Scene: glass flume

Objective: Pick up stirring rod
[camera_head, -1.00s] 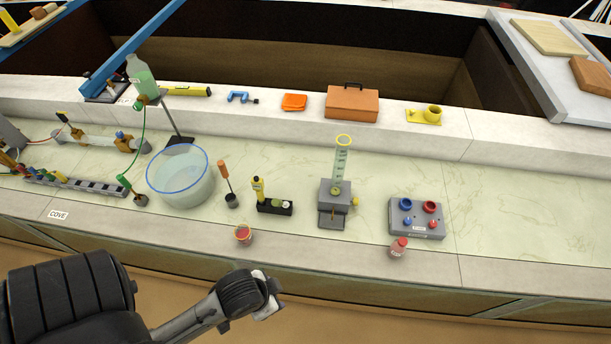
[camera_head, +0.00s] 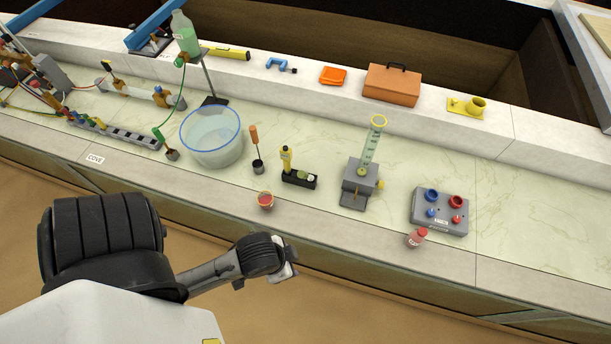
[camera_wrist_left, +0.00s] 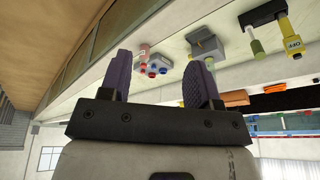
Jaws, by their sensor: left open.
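A thin rod with an orange handle (camera_head: 254,135) stands upright in a small dark cup (camera_head: 258,167), right of the clear round tank (camera_head: 211,140). I cannot tell for sure which is the stirring rod. My left gripper (camera_head: 290,263) is in front of the counter, apart from both rods. In the left wrist view my left gripper (camera_wrist_left: 158,58) is open and empty. My right gripper is not in view.
A black block with a yellow tool (camera_head: 299,179), a measuring cylinder (camera_head: 372,145) and a grey knobbed box (camera_head: 440,211) stand behind. The counter's right end is clear.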

